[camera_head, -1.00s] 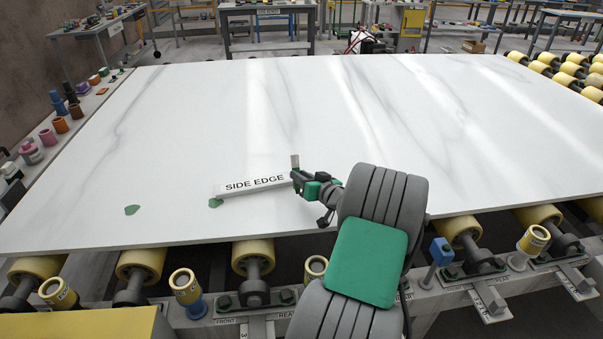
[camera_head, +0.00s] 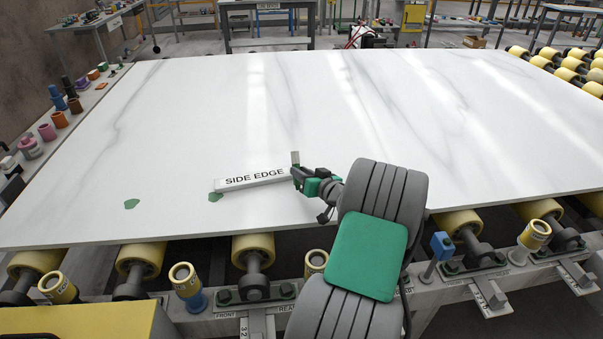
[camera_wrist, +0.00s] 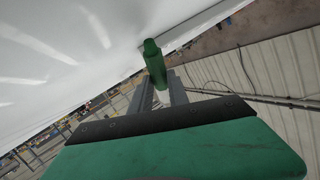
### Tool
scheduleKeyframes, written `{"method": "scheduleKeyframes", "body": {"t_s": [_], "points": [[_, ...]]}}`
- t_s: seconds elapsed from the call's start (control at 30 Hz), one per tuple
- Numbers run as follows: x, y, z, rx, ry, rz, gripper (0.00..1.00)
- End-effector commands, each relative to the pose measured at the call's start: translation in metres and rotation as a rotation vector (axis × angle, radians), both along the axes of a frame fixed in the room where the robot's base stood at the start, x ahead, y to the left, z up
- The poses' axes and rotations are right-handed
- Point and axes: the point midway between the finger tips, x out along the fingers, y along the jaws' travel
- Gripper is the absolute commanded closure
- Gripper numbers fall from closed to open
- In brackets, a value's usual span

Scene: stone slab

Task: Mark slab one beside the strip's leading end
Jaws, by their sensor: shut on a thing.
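The large white veined slab (camera_head: 400,130) lies flat on rollers. A pale strip lettered "SIDE EDGE" (camera_head: 254,179) lies on it near the front. One green mark (camera_head: 215,197) is on the slab at the strip's left end; another (camera_head: 131,204) is farther left, apart from the strip. My gripper (camera_head: 297,176) is at the strip's right end, low over the slab; I cannot tell whether it touches. In the wrist view my gripper (camera_wrist: 165,90) is shut on a green crayon-like stick (camera_wrist: 153,62). The stick's contact with the slab cannot be made out.
Yellow rollers (camera_head: 252,248) and a roller frame run along the slab's front edge. Small coloured pots and bottles (camera_head: 60,119) stand on a ledge at the left. Workbenches (camera_head: 268,20) are behind. Most of the slab is bare.

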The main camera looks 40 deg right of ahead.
Motion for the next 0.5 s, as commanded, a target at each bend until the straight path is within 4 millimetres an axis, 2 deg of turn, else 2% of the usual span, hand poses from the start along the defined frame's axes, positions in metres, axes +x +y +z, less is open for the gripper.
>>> {"method": "scheduleKeyframes", "body": {"t_s": [0.5], "points": [[0.0,0.0,-0.0058,0.0,0.0,0.0,1.0]]}}
